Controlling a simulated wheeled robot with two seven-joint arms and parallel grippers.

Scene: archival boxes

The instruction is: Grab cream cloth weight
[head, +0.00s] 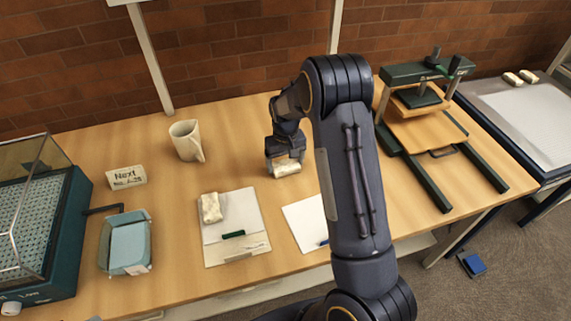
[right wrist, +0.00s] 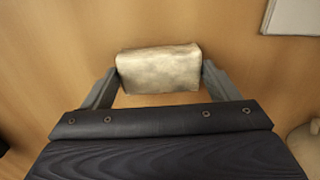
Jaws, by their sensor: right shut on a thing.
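A cream cloth weight (right wrist: 159,71) sits between the two fingers of my right gripper (right wrist: 159,82) in the right wrist view, with a finger against each end. In the head view this weight (head: 287,169) shows below my right gripper (head: 285,163), over the bare wood behind the papers. I cannot tell whether it touches the table. A second cream cloth weight (head: 211,208) lies on a paper folder (head: 236,238) left of my right arm. My left gripper is not in view.
A cream mug (head: 184,141), a "Next" card (head: 126,177) and a blue-grey tray (head: 127,243) stand to the left. A teal glazed case (head: 65,240) is at the far left. A press (head: 425,115) stands right of my arm.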

